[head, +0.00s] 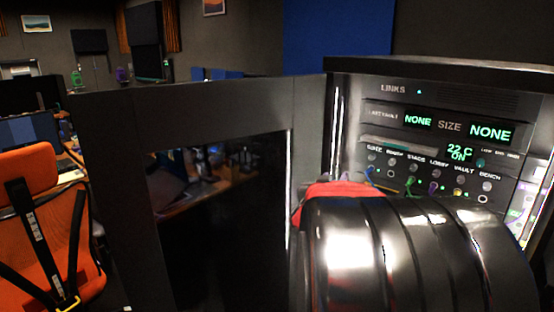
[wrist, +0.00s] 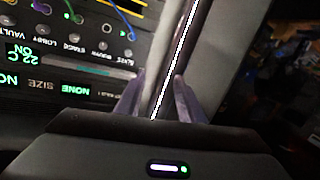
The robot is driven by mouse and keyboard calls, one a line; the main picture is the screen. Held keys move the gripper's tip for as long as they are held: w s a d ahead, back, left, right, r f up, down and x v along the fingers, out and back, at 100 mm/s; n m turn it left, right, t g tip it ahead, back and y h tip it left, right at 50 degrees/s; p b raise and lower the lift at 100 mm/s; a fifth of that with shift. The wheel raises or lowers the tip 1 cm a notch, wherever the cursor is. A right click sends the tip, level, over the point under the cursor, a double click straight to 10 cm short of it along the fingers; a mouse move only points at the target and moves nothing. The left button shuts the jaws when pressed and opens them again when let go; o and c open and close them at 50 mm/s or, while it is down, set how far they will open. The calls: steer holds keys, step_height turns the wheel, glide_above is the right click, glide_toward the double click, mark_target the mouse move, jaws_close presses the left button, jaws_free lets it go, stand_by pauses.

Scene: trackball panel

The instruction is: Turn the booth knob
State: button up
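The booth knob (head: 391,162) is a small round knob under its label, second from the left in the row on the dark rack panel (head: 350,130). In the wrist view, where the panel appears upside down, the booth knob (wrist: 103,45) is left of the fingers. My gripper (wrist: 160,76) has its two fingers apart, with the rack's edge and a bright strip seen between them. Nothing is visibly held. Whether the fingers touch the edge cannot be told. The knob's pointing direction is too small to read.
Other knobs, such as the stage knob (head: 411,168), sit close beside it. Coloured cables (head: 412,186) hang from sockets below the row. A lit display (head: 490,132) reads NONE. An open dark cabinet door (head: 110,180) stands left, with an orange chair (head: 30,220) beyond.

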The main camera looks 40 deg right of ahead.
mark_target(391, 164)
steer(key=s+d+m+g+h, duration=0.2)
steer(key=s+d+g, duration=0.2)
steer(key=s+d, duration=0.4)
steer(key=shift+s+f+m+g+h, duration=0.15)
steer(key=shift+m+g+h, duration=0.15)
steer(key=shift+h, duration=0.1)
steer(key=d, duration=0.4)
steer(key=w+d, duration=0.1)
steer(key=d, duration=0.4)
steer(key=w+d, duration=0.1)
steer(key=d, duration=0.3)
steer(key=shift+w+d, duration=0.1)
steer(key=shift+d, duration=0.2)
steer(key=shift+c, duration=0.5)
jaws_close()
steer(key=shift+a, duration=0.15)
